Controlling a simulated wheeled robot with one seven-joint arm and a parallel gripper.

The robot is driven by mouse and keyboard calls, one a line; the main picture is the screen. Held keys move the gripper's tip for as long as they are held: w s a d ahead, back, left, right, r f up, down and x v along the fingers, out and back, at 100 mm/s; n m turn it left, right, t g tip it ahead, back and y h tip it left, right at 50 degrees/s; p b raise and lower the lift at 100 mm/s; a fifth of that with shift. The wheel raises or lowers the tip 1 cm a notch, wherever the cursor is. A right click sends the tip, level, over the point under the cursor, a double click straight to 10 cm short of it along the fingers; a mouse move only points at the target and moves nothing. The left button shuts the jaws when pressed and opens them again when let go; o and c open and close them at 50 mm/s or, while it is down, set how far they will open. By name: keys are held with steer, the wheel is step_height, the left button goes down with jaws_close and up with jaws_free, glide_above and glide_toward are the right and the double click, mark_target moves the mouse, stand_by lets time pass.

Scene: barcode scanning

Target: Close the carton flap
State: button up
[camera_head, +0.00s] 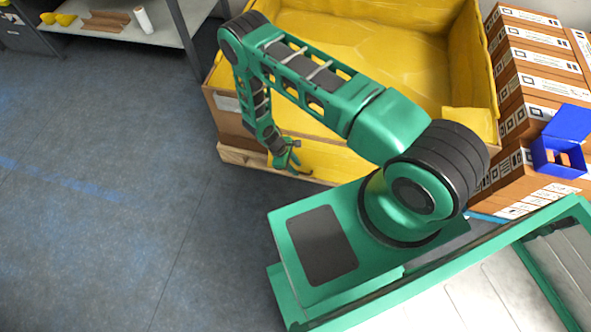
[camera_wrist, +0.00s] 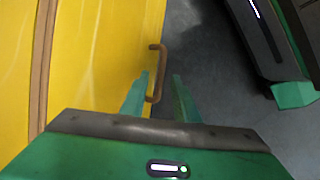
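A large carton with yellow inner faces and a brown outer wall (camera_head: 228,122) stands behind my arm, its top open. A yellow flap (camera_head: 318,160) hangs down outside its near side, partly hidden by my arm. In the wrist view the flap (camera_wrist: 105,60) fills the left, with a brown handle (camera_wrist: 162,62) on its right edge. My gripper (camera_head: 289,160) is low at the flap's left part. In the wrist view its two fingers (camera_wrist: 160,76) are apart, with the handle showing between them. I cannot tell whether either finger touches the handle.
Stacked brown boxes with white labels (camera_head: 530,75) stand right of the carton, with a blue open box (camera_head: 562,145) on them. A grey shelf (camera_head: 165,28) is at the upper left. The grey floor (camera_head: 100,170) on the left is clear.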

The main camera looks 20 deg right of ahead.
steer(key=shift+x, duration=1.1)
